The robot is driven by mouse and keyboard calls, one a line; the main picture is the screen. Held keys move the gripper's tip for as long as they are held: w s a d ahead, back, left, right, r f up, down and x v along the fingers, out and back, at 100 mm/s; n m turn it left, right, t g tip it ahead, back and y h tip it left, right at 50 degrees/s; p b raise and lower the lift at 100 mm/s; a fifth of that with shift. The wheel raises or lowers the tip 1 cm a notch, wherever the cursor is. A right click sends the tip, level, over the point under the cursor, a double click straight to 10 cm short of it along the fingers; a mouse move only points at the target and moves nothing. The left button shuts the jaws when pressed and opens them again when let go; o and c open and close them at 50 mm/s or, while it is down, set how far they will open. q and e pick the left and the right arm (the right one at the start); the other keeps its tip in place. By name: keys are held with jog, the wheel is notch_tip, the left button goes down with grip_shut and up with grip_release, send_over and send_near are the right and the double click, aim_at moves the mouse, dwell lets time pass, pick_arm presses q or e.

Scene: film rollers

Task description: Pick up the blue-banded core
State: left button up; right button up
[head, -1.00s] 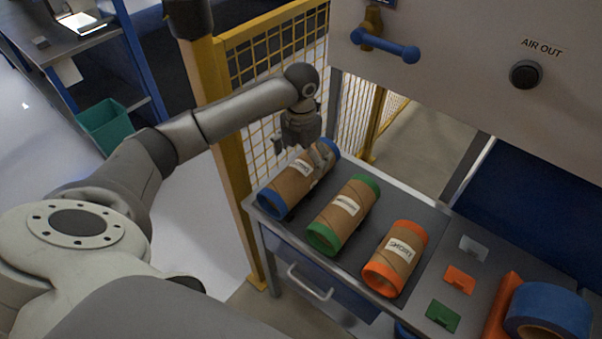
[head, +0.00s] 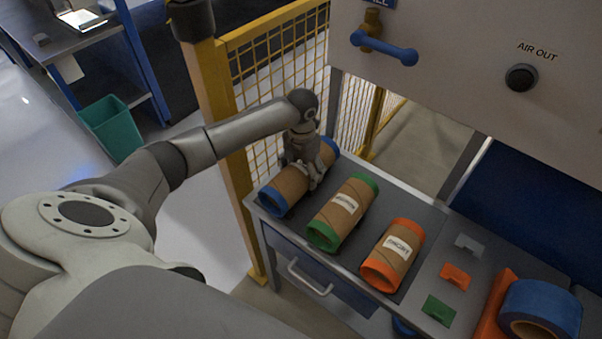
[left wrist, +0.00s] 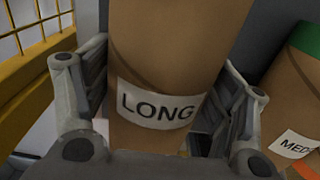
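The blue-banded core (head: 287,187) is a brown cardboard tube with blue ends, lying on the bench top at the left of a row of cores. My left gripper (head: 303,174) is down over its middle, with one finger on each side of the tube. In the left wrist view the core (left wrist: 175,45) with its "LONG" label stands between the two fingers. The fingers look spread around it, with narrow light gaps near the label; firm contact does not show. The fingertips are partly hidden. My right gripper is not in view.
A green-banded core (head: 343,212) lies close on the right, then an orange-banded core (head: 393,255). Grey, orange and green tags (head: 438,310) and a blue tape roll (head: 540,308) are further right. A yellow mesh fence (head: 275,70) stands behind.

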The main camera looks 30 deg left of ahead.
pick_arm(q)
jog(key=c, duration=0.6)
jog(key=shift+r, duration=0.15)
